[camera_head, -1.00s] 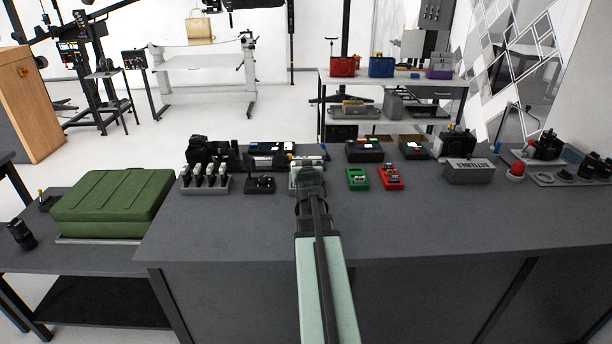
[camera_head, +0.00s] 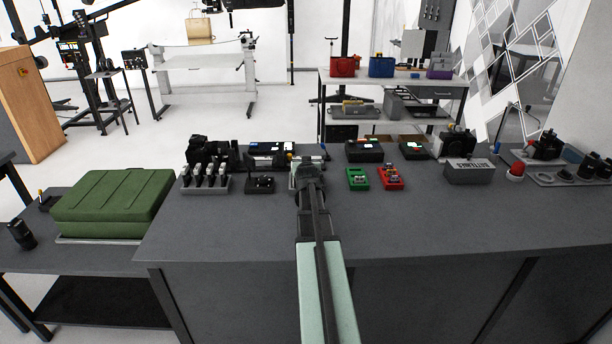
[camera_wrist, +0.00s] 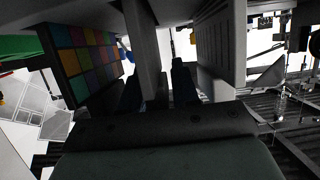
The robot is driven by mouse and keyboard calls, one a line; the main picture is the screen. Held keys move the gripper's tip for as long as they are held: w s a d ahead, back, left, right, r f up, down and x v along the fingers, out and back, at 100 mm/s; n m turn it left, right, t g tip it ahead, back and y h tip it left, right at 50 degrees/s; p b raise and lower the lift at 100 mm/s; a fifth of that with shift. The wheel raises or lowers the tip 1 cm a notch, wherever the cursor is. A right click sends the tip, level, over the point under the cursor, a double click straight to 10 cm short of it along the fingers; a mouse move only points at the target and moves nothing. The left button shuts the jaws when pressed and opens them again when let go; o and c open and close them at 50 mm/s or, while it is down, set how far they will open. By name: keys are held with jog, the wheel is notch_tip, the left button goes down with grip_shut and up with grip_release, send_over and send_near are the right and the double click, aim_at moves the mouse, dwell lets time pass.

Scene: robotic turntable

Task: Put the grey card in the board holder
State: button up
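In the head view my gripper (camera_head: 308,168) is at the back middle of the dark bench, seen from behind. My arm hides most of what is in front of it. In the wrist view my gripper (camera_wrist: 158,90) has a dark finger on each side of a plain grey slab (camera_wrist: 143,40), which looks like the grey card. Whether both fingers press on it is unclear. A colour-patch board (camera_wrist: 85,50) stands to its left and a pale ribbed panel (camera_wrist: 212,40) to its right. The board holder and the card's lower edge cannot be made out clearly.
A grey rack of batteries (camera_head: 205,180) and a small black device (camera_head: 260,184) stand left of my gripper. A green tray (camera_head: 357,179), a red tray (camera_head: 390,177) and a grey box (camera_head: 469,172) stand right. The bench front is clear.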

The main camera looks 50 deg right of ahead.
grip_shut()
notch_tip(320, 180, up, 9)
jog(key=shift+r, duration=0.1)
jog(key=shift+w+a+r, duration=0.15)
jog(key=shift+w+r, duration=0.05)
jog(key=shift+r, duration=0.05)
jog(key=w+d+r, duration=0.1)
jog(key=w+r, duration=0.1)
jog(key=w, duration=0.6)
jog(key=w+d+r, duration=0.2)
jog(key=w+r, duration=0.1)
jog(key=w, duration=0.5)
jog(key=shift+w+d+r, duration=0.15)
jog(key=shift+w+r, duration=0.05)
